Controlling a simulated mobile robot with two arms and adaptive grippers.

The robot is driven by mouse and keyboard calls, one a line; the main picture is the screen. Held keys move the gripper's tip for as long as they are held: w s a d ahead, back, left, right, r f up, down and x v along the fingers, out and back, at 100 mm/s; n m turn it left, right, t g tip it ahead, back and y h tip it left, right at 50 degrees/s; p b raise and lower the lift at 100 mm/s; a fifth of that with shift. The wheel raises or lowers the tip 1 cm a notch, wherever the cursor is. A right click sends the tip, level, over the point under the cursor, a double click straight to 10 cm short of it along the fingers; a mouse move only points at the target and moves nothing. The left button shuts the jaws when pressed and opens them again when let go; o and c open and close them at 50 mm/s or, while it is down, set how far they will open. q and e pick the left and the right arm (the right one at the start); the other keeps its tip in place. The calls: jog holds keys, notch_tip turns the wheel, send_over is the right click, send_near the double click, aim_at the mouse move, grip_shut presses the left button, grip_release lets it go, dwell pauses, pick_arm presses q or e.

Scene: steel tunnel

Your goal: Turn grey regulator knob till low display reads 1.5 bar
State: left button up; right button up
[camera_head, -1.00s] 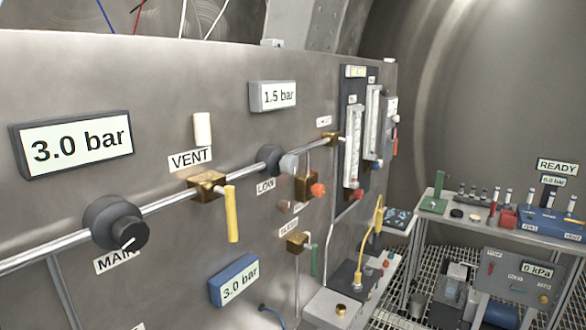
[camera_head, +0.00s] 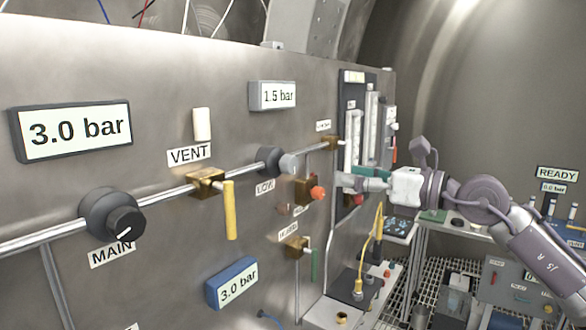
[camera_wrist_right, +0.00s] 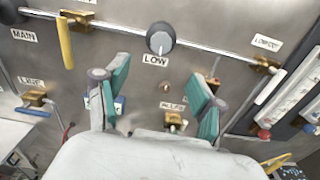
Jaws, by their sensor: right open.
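The grey LOW regulator knob (camera_head: 288,163) sits on the pipe along the steel panel. In the right wrist view the LOW knob (camera_wrist_right: 161,40) has a pointer line toward its lower edge. The low display (camera_head: 278,96) above it reads 1.5 bar. My right gripper (camera_head: 345,181) is in front of the panel, to the right of the knob and apart from it. In the right wrist view my right gripper (camera_wrist_right: 158,88) is open, with teal fingers apart and nothing between them. The knob is beyond the fingertips. My left gripper is not in view.
A black MAIN knob (camera_head: 124,220) and a 3.0 bar display (camera_head: 75,131) are at left. A lower blue display (camera_head: 232,283) reads 3.0 bar. Flowmeter tubes (camera_head: 371,125) stand at right.

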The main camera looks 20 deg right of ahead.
aim_at(294, 165)
jog(key=p+x, duration=0.6)
jog(key=x, duration=0.7)
jog(key=shift+w, duration=0.15)
jog(key=shift+w+a, duration=0.15)
jog(key=shift+w, duration=0.1)
jog(key=shift+c, duration=0.2)
jog(key=c, duration=1.1)
jog(key=shift+f+b, duration=0.15)
jog(key=shift+b, duration=0.35)
